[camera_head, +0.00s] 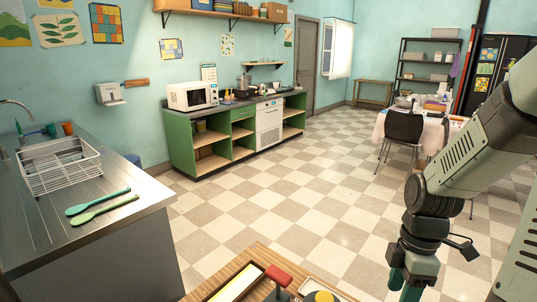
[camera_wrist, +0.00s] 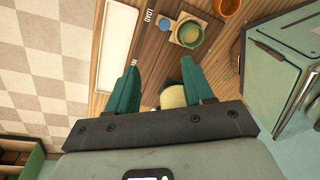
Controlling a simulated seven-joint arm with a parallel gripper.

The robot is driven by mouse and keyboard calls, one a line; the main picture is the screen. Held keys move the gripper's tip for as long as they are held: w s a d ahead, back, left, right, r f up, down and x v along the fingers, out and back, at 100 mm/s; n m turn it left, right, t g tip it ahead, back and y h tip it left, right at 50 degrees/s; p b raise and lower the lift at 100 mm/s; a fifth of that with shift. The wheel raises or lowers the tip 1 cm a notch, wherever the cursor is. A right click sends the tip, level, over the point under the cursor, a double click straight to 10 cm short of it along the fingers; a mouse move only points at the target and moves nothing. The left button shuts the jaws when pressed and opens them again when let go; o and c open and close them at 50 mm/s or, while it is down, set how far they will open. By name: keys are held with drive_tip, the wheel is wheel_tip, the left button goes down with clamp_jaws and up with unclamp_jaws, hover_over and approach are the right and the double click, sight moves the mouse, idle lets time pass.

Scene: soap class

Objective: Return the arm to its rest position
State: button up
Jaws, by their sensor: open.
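My gripper (camera_head: 404,288) hangs pointing down at the bottom right of the head view, to the right of the wooden worktop (camera_head: 262,252). In the wrist view my gripper (camera_wrist: 160,70) has its two green fingers spread wide apart, with nothing held between them. A cream rounded object (camera_wrist: 173,97) shows below, between the fingers, partly hidden by the gripper body. I cannot tell whether the fingers are near it in height.
The wrist view shows a pale tray (camera_wrist: 117,45), a small green bowl (camera_wrist: 190,33) on a wooden stand and an orange cup (camera_wrist: 228,7). A steel counter (camera_head: 110,235) stands left; the tiled floor (camera_head: 290,205) beyond is open.

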drive_tip(key=a+r+m+t+h, duration=0.3)
drive_tip(key=a+r+m+t, duration=0.35)
drive_tip(key=a+r, duration=1.45)
drive_tip(key=s+d+r+m+y, duration=0.2)
drive_tip(key=s+m, duration=0.6)
drive_tip(key=s, duration=0.1)
drive_tip(key=shift+d+r, duration=0.2)
drive_tip(key=shift+r, duration=0.1)
drive_tip(key=shift+m, duration=0.25)
